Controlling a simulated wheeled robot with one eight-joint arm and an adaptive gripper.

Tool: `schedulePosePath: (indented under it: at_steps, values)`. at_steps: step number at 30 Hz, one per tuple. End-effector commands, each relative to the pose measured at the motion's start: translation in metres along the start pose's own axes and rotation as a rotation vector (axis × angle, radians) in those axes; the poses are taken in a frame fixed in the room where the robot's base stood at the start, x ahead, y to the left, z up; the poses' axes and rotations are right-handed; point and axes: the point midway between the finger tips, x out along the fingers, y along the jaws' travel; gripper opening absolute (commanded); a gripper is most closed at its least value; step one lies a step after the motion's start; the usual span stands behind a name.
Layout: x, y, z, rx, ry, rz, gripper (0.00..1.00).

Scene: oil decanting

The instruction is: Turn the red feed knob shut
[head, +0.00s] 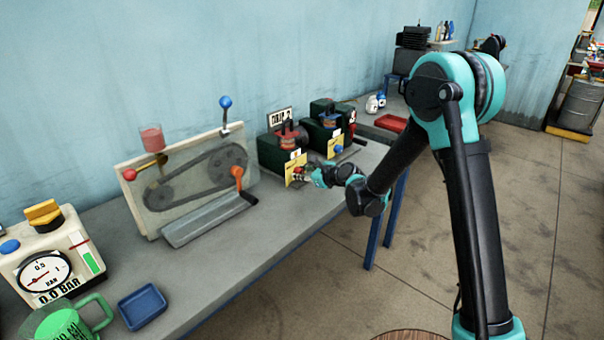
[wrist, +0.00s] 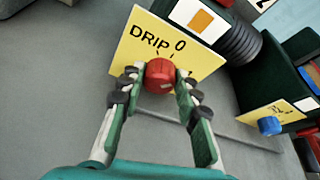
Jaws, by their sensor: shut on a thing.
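The red knob (wrist: 160,73) sits on a yellow plate (wrist: 133,58) marked "DRIP" and "0" in the wrist view. The plate is at the front of a dark green machine (head: 272,152), the nearer of two on the bench in the head view. My gripper (wrist: 158,78) has one finger on each side of the knob and is shut on it. In the head view my gripper (head: 306,173) reaches the plate from the right and partly hides the knob.
A second green machine (head: 318,131) with a blue knob (wrist: 269,126) stands just to the right. A belt-and-pulley panel (head: 190,185) with levers stands left on the grey bench. A red tray (head: 391,123) lies behind.

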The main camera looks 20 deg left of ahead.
Motion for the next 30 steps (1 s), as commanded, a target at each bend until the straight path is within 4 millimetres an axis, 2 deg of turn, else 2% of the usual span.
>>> schedulePosePath:
  at_steps: [8, 30]
  values:
    - [-0.0003, 0.0014, -0.0003, -0.069, 0.0, -0.028, 0.03]
    - [0.0003, 0.0055, -0.0018, -0.544, 0.0, -0.224, 0.03]
